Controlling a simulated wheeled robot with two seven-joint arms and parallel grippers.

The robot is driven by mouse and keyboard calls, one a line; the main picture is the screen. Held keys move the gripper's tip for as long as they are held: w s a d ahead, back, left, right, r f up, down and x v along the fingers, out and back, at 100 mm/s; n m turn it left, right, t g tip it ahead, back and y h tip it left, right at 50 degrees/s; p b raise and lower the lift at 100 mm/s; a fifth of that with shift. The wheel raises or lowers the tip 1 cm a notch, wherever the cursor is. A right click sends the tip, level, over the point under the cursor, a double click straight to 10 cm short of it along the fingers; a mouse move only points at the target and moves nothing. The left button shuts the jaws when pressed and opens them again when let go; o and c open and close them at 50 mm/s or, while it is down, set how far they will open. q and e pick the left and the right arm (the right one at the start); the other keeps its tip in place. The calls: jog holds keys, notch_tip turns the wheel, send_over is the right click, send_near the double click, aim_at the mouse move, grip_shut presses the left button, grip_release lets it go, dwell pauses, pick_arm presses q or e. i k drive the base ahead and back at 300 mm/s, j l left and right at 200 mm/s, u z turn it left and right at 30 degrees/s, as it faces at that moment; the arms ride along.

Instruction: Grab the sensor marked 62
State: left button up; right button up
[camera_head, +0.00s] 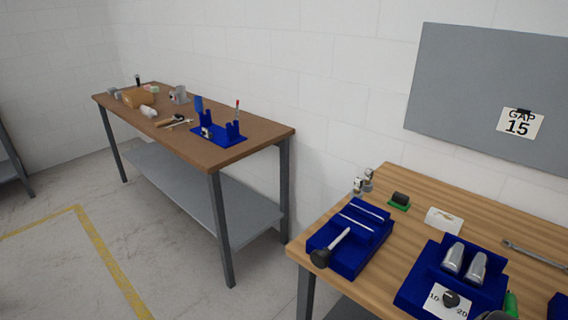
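I can read no marking 62 anywhere in view, so I cannot tell which thing is the sensor. Small metallic parts (362,183) stand at the back left corner of the near wooden table (420,187). Two silver cylinders (453,258) lie side by side in a blue fixture (416,290) on that table. The fixture has a white dial plate (447,302) with a dark knob, marked 10 and 20. Neither of my grippers can be made out.
A blue tray (352,262) holds thin rods and a black-headed mallet (321,258). A black block on a green base (400,199), a white card (443,220) and a wrench (535,254) lie nearby. Another workbench (265,137) stands left, with open floor (180,262) in front.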

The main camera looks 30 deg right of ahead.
aim_at(368, 172)
jog(key=i+j, duration=0.1)
jog(key=i, duration=0.35)
jog(key=i+j+z, duration=0.15)
jog(key=i, duration=0.3)
jog(key=i+j, duration=0.15)
jog(key=i, duration=0.3)
jog(key=i+z, duration=0.2)
jog(key=z, duration=0.25)
jog(key=i+z, duration=0.15)
jog(key=z, duration=0.35)
jog(key=i+j+z, duration=0.15)
jog(key=z, duration=0.3)
jog(key=i+j+z, duration=0.15)
jog(key=z, duration=0.3)
